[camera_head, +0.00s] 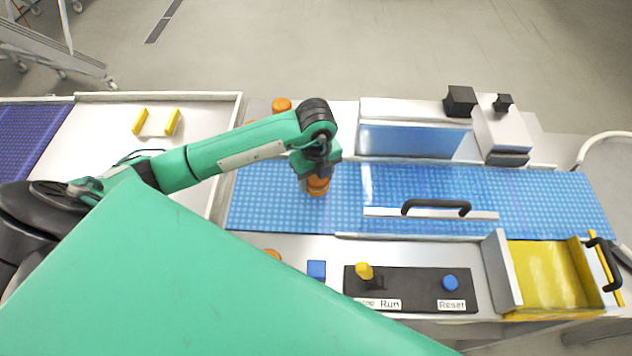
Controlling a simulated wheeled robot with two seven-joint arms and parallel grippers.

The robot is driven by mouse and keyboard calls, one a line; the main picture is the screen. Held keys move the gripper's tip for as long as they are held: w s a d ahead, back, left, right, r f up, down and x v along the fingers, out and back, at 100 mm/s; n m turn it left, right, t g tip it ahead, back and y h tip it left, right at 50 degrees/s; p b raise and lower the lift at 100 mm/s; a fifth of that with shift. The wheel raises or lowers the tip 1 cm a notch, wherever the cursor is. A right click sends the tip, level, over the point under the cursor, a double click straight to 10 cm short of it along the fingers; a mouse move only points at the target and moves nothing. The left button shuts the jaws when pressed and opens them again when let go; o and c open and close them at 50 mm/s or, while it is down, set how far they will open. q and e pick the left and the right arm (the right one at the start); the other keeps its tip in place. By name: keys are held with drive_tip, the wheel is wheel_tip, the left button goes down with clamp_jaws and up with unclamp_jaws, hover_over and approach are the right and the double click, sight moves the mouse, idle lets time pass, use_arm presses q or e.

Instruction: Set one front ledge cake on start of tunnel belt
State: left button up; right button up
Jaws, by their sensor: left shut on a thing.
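My left gripper (316,170) is shut on an orange-brown round cake (318,186) over the left part of the blue tunnel belt (270,200). I cannot tell whether the cake touches the belt. The gripper's fingers are mostly hidden by its own wrist. Another orange cake (281,105) sits at the back ledge, behind the belt. Part of one more cake (272,254) shows on the front ledge (330,248), partly hidden by a green part in the foreground. My right gripper is not in view.
The tunnel (412,141) with its clear cover and black handle (436,207) stands right of the held cake. A control panel (410,290) has a yellow switch and blue button. A blue block (317,269) sits left of it. A yellow tray (545,275) is at the right.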

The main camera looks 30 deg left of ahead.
sight(316, 186)
use_arm(q)
wheel_tip(316, 186, down, 3)
drive_tip(key=shift+f+p, duration=0.1)
drive_tip(key=shift+p, duration=0.25)
drive_tip(key=shift+f, duration=0.1)
drive_tip(key=shift+f, duration=0.15)
drive_tip(key=o, duration=0.7)
